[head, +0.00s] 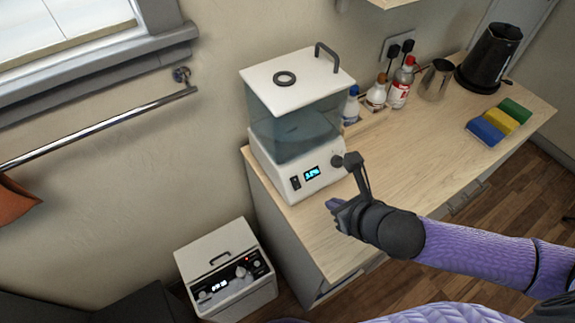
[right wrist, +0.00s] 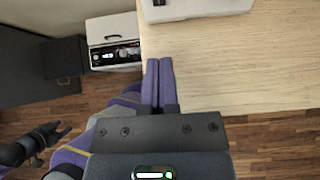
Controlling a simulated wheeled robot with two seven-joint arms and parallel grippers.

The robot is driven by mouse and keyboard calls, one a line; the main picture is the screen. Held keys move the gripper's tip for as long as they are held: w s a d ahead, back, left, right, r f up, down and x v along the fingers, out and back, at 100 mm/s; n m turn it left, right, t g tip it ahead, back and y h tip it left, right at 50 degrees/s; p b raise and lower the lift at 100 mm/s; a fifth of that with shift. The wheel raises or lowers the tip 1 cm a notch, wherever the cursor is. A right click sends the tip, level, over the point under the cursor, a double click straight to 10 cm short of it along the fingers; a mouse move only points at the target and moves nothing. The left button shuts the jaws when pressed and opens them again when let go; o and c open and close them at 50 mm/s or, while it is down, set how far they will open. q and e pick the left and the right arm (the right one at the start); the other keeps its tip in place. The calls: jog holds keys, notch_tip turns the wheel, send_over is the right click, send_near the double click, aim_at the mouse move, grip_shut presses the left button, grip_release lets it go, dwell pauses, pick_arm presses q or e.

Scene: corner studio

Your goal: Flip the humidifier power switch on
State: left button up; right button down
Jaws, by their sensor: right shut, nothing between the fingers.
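The humidifier (head: 298,120) stands upright on the near left end of the wooden counter. It has a white base, a bluish clear tank and a white handled lid. Its front carries a small black switch (head: 296,182), a lit blue display and a dark knob; which way the switch is tipped is too small to tell. My right gripper (head: 333,204) is shut and empty, in front of the base and apart from it. In the right wrist view its fingers (right wrist: 160,82) lie together, with the base's lower edge (right wrist: 195,10) at the top. My left gripper (right wrist: 42,141) shows small at lower left.
A white appliance with knobs (head: 228,272) stands on the floor left of the counter (head: 425,160). Bottles (head: 400,84), a metal jug (head: 436,80), a black kettle (head: 490,58) and sponges (head: 497,120) stand farther along. The counter right of the humidifier is clear.

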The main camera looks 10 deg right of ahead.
jog(key=b, duration=0.5)
send_near(298, 188)
jog(key=x, duration=0.6)
jog(key=shift+w+f, duration=0.1)
jog(key=shift+f, duration=0.05)
jog(key=shift+w+a+f, duration=0.1)
jog(key=shift+w+f, duration=0.1)
jog(key=shift+w, duration=0.05)
pick_arm(q)
jog(key=f, duration=0.5)
jog(key=shift+s+a, duration=0.2)
jog(key=shift+a, duration=0.1)
pick_arm(e)
jog(key=shift+w+a+f, duration=0.1)
jog(key=shift+w, duration=0.05)
